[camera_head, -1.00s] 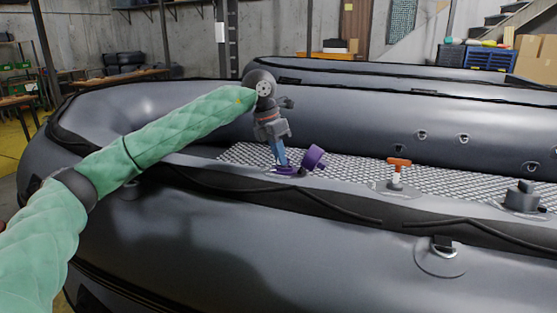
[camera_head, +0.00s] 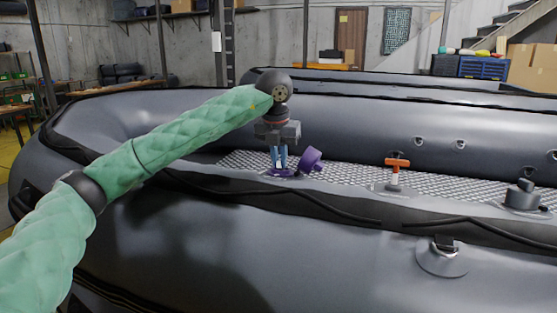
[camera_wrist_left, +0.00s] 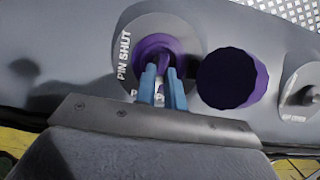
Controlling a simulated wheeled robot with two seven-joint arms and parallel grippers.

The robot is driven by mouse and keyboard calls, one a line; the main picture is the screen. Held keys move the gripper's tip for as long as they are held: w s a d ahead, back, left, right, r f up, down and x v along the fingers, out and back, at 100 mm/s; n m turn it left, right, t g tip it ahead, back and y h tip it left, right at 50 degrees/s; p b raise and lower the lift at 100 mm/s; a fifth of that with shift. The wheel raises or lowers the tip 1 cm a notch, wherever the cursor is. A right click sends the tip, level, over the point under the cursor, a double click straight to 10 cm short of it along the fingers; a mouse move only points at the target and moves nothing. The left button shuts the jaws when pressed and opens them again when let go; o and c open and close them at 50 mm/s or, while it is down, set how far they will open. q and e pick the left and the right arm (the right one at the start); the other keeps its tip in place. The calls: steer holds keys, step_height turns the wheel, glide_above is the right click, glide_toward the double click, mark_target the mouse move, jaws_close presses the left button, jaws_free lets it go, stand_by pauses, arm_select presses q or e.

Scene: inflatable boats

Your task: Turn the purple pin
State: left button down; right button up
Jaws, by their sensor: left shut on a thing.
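The purple pin sits inside a purple ring, the valve (camera_wrist_left: 152,47), on a round grey plate (camera_wrist_left: 184,28) marked "PIN SHUT" on the boat's tube. My left gripper (camera_wrist_left: 163,80) points down with its blue fingers close together on the pin, whose top is mostly hidden between them. In the head view the left gripper (camera_head: 279,166) stands nearly upright over the purple valve (camera_head: 281,173). The purple cap (camera_wrist_left: 232,78) hangs open to the right of the valve; it also shows in the head view (camera_head: 311,160). My right gripper is not in view.
An orange T-handle (camera_head: 397,164) on a grey base stands on the tube to the right. A dark valve (camera_head: 522,195) stands farther right. The grey boat (camera_head: 330,240) fills the foreground, and another boat lies behind it.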

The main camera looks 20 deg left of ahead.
arm_select(q)
steer(key=shift+r, duration=0.1)
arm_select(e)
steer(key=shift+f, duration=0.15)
arm_select(q)
steer(key=c, duration=1.5)
jaws_free()
